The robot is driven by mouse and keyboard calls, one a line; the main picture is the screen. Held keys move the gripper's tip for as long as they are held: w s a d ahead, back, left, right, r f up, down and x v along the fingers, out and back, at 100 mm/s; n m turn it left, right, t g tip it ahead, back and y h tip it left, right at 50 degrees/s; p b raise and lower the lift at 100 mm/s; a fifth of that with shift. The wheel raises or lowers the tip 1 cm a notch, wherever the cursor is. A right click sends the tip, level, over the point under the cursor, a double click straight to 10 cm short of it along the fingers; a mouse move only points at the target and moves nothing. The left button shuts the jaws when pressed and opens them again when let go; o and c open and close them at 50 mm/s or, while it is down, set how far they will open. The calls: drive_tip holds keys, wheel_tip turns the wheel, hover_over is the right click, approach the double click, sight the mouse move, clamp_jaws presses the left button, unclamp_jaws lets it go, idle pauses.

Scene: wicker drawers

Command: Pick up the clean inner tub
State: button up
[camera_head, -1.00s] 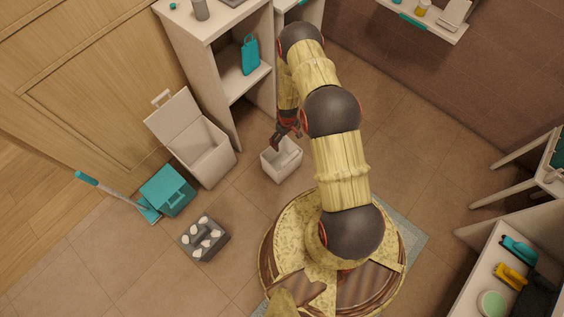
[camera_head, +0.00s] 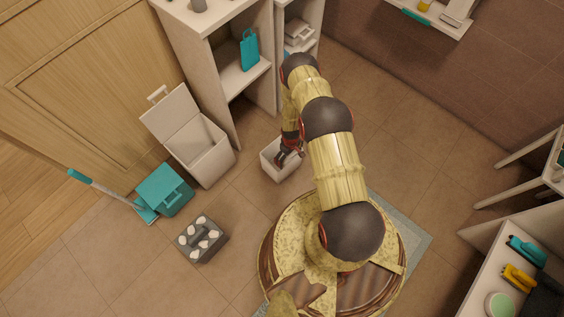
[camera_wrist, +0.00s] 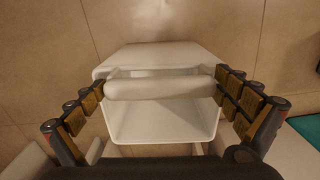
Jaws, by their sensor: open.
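The inner tub (camera_head: 280,176) is a small white open box standing on the tiled floor in front of the shelf unit. In the wrist view the white tub (camera_wrist: 160,124) fills the middle, and its inside looks empty and plain white. A thick white bar, apparently its handle (camera_wrist: 160,88), crosses above the opening. My gripper (camera_head: 287,158) is over the tub in the head view, hiding part of it. In the wrist view my gripper (camera_wrist: 160,82) is open, with one finger near each end of the bar. I cannot tell whether either finger touches it.
A white bin (camera_head: 210,160) with its lid raised stands left of the tub. A teal box (camera_head: 165,190), a brush with a teal handle (camera_head: 105,190) and a grey caddy (camera_head: 203,240) are on the floor farther left. The white shelf unit (camera_head: 228,115) rises close behind.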

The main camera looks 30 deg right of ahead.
drive_tip(key=shift+f, duration=0.35)
drive_tip(key=shift+r, duration=0.1)
drive_tip(key=shift+c, duration=1.1)
drive_tip(key=c, duration=1)
drive_tip(key=shift+o, duration=0.2)
